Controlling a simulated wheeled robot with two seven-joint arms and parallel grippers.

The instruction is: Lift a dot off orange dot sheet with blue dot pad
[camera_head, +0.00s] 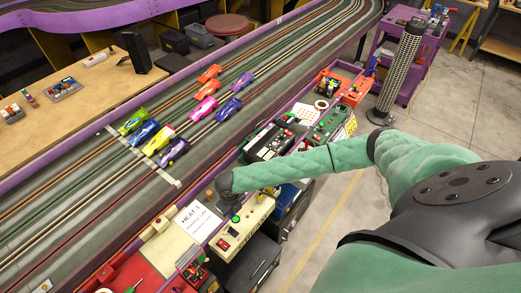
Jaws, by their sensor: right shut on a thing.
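A pale sheet with rows of small orange-red dots (304,112) lies on the purple-edged shelf beside the track, right of the middle. My right gripper (229,206) is at the end of the green-sleeved arm, pointing down over the shelf near a white paper. It is well to the lower left of the dot sheet and apart from it. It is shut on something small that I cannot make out. I cannot pick out the blue dot pad. My left gripper is not in view.
A white "HEAT" paper (196,221) and a cream control box (243,228) sit close to the right gripper. A black box (268,142) and a green box (331,123) flank the dot sheet. Several toy cars stand on the track (100,190).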

